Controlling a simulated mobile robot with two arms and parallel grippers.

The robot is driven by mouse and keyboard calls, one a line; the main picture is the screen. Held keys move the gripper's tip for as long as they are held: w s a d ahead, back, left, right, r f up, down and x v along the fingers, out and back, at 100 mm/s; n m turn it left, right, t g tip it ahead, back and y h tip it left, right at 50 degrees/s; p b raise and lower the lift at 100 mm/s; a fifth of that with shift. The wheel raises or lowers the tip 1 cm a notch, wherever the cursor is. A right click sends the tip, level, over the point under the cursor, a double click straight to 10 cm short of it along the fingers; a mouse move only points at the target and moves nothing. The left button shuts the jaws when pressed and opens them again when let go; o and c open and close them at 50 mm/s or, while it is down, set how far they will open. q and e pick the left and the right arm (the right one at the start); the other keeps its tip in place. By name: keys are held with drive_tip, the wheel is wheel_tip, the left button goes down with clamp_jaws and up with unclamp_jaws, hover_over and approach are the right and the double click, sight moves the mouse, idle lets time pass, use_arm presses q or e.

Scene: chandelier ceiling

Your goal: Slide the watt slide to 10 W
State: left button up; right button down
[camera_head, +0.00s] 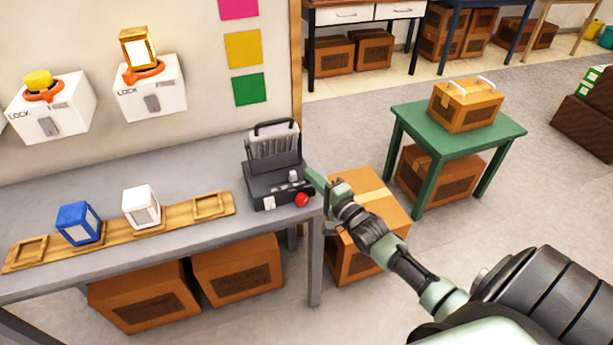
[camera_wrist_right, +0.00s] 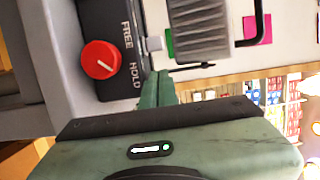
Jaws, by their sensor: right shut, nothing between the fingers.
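A black device (camera_head: 272,183) with an upright grey ribbed part (camera_head: 272,140) and a handle stands at the right end of the grey table. A small light-grey knob (camera_head: 293,175) on its top looks like the slide; in the right wrist view a grey block (camera_wrist_right: 154,44) sits beside the ribbed part. The watt scale cannot be read. A red dial (camera_wrist_right: 101,59) on the device is marked FREE and HOLD. My right gripper (camera_head: 310,176) is shut and empty, its tips close to the device's right side. Whether they touch is unclear. My left gripper is out of view.
A wooden rack (camera_head: 108,238) with a blue block (camera_head: 78,222) and a white block (camera_head: 141,206) lies left of the device. Two lock boxes (camera_head: 150,87) are on the wall behind. Cartons (camera_head: 375,205) stand on the floor right of the table.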

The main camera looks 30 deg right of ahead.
sight(283, 190)
drive_tip(key=shift+w+a+r, duration=0.1)
drive_tip(key=shift+w+a, duration=0.1)
drive_tip(key=shift+a, duration=0.8)
drive_tip(key=a, duration=0.2)
drive_tip(key=w+a+p, duration=0.1)
drive_tip(key=a, duration=0.3)
drive_tip(key=shift+w+a+p, duration=0.25)
drive_tip(key=shift+a+p, duration=0.05)
drive_tip(key=shift+p, duration=0.05)
drive_tip(key=shift+d, duration=0.1)
